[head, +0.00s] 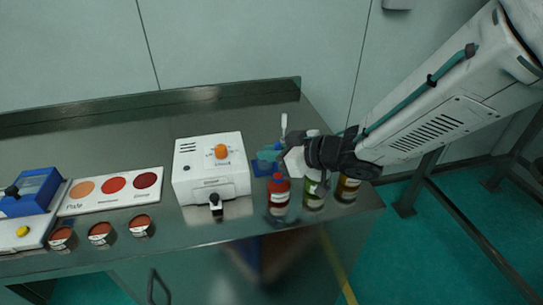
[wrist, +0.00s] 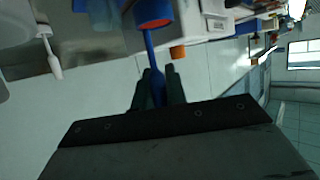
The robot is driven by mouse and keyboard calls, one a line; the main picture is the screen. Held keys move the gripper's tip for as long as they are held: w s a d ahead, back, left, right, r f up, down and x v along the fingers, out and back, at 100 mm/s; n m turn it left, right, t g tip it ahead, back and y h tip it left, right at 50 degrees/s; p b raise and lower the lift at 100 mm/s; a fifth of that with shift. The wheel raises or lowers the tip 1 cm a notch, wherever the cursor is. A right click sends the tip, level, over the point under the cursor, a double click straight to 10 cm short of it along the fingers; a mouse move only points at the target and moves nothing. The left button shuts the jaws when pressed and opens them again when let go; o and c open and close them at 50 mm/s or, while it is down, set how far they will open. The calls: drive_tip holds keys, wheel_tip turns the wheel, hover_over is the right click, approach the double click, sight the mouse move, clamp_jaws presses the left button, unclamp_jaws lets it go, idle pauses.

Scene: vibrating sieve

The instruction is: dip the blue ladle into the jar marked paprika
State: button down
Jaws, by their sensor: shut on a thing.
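My gripper (wrist: 158,88) is shut on the handle of the blue ladle (wrist: 150,45) in the wrist view. At the far end of the handle is a blue-rimmed round shape with red-orange inside; I cannot tell whether the red is powder in the bowl or a jar behind it. In the head view my gripper (head: 300,157) is above the jars near the table's right end. A red jar (head: 279,196), a green jar (head: 313,195) and a brown-yellow jar (head: 347,190) stand in a row. Their labels are too small to read. The ladle's bowl is not clear in the head view.
A white machine with an orange knob (head: 221,151) stands left of the jars. Farther left are a white panel with colour discs (head: 150,180), several small cups (head: 140,225) and a blue device (head: 32,190). A blue stand (head: 262,168) is behind the jars.

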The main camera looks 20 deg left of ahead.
drive_tip(key=shift+r, duration=3)
